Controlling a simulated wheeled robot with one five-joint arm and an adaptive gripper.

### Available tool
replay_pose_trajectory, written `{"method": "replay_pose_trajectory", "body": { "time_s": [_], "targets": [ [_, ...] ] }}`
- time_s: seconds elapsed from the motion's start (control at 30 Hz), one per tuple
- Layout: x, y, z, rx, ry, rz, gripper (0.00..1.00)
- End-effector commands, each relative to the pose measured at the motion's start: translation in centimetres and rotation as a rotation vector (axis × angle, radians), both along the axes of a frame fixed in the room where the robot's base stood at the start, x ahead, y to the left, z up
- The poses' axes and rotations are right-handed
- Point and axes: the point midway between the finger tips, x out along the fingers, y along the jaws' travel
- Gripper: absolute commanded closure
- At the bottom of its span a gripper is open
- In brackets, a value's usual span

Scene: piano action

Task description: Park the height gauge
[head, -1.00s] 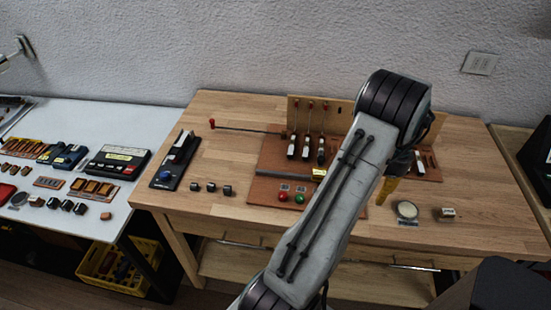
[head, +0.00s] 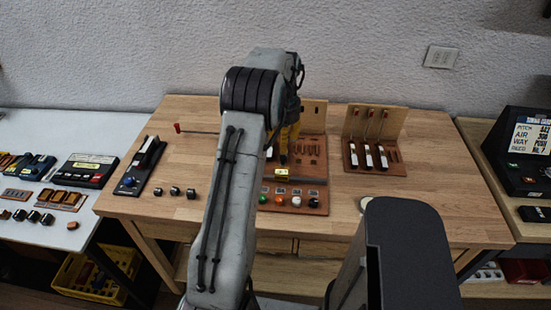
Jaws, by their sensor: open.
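A dark grey bar (head: 302,181) lies across the brown board on the wooden table. A small yellow block (head: 281,173) sits near the bar's left end; I take it to be the height gauge, though no label is readable. My gripper (head: 284,157) has yellow fingers and points down just above and behind the yellow block, apparently empty and open. I cannot tell whether it touches the block. My arm hides the left part of the board and its left keys.
Several coloured buttons (head: 296,201) line the board's front edge. A second key stand (head: 370,155) stands to the right. A thin rod with a red end (head: 177,128) sticks out left. Small dark blocks (head: 174,190) lie front left.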

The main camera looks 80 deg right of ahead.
Motion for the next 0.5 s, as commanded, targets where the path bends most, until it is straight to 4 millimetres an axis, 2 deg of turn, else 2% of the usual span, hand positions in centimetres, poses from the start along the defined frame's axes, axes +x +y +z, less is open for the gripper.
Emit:
{"method": "replay_pose_trajectory", "body": {
  "time_s": [0.23, 0.5],
  "targets": [
    [0.0, 0.4, -0.7, 0.017, -0.001, -0.054, 0.54],
    [0.0, 0.4, -3.9, 0.019, -0.001, -0.058, 0.54]
  ]
}}
